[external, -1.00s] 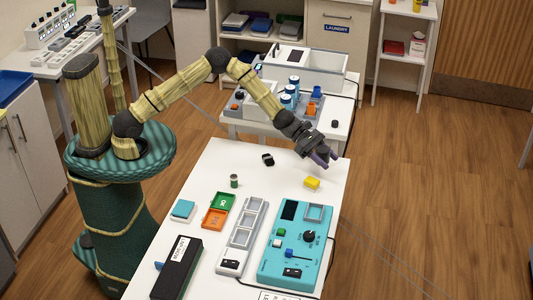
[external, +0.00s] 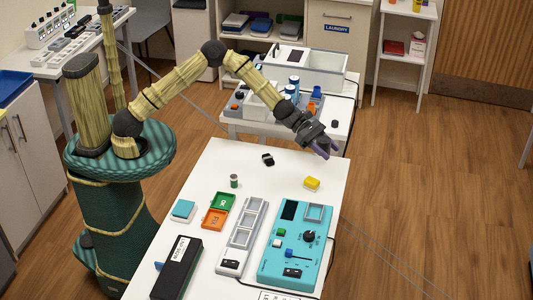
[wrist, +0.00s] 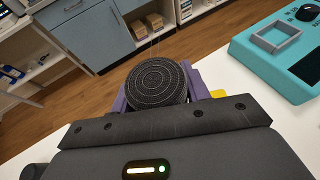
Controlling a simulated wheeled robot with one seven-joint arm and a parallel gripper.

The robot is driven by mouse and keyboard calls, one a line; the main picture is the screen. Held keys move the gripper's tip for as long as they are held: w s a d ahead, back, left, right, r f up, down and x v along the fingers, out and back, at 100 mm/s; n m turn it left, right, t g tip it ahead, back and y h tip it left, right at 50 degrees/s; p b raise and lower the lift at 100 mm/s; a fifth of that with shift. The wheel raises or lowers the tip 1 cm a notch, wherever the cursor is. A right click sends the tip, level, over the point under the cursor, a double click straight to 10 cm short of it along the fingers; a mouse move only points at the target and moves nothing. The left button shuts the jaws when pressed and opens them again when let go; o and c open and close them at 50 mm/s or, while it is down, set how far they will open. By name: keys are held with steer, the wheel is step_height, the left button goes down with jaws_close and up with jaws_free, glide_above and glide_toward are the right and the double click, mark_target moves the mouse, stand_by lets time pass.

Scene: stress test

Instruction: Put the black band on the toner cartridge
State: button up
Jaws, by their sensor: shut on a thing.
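My gripper (external: 324,147) is raised over the far right end of the white table. In the wrist view, its purple fingers (wrist: 158,88) are shut on a black round thing (wrist: 155,82) with fine concentric rings on its face. The external view does not show this held thing clearly. A small black piece (external: 268,159) lies on the table, left of my gripper. I cannot tell which of these two is the black band. A long black box with a white label (external: 167,283), which looks like the toner cartridge, lies at the near left of the table, well away from my gripper.
A turquoise panel (external: 267,262) and a grey tray strip (external: 229,263) lie right of the black box. A yellow block (external: 312,183) sits below my gripper. Green (external: 226,197) and orange (external: 208,224) trays, a small can (external: 234,181) and a teal block (external: 183,208) stand mid-left.

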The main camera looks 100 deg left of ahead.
steer(key=shift+d, duration=0.1)
steer(key=s+d+r+m+g+h, duration=0.2)
steer(key=d+m+g+h, duration=0.15)
steer(key=d, duration=1.55)
step_height(320, 180, up, 2)
steer(key=r+m+g+h+p, duration=0.1)
steer(key=m+g+h+p, duration=0.15)
steer(key=m+g, duration=1.25)
glide_above(168, 268)
steer(key=shift+f+h+b, duration=0.25)
steer(key=shift+h+b, duration=0.05)
steer(key=shift+b, duration=0.05)
steer(key=shift+f, duration=3.1)
steer(key=shift+f, duration=1.9)
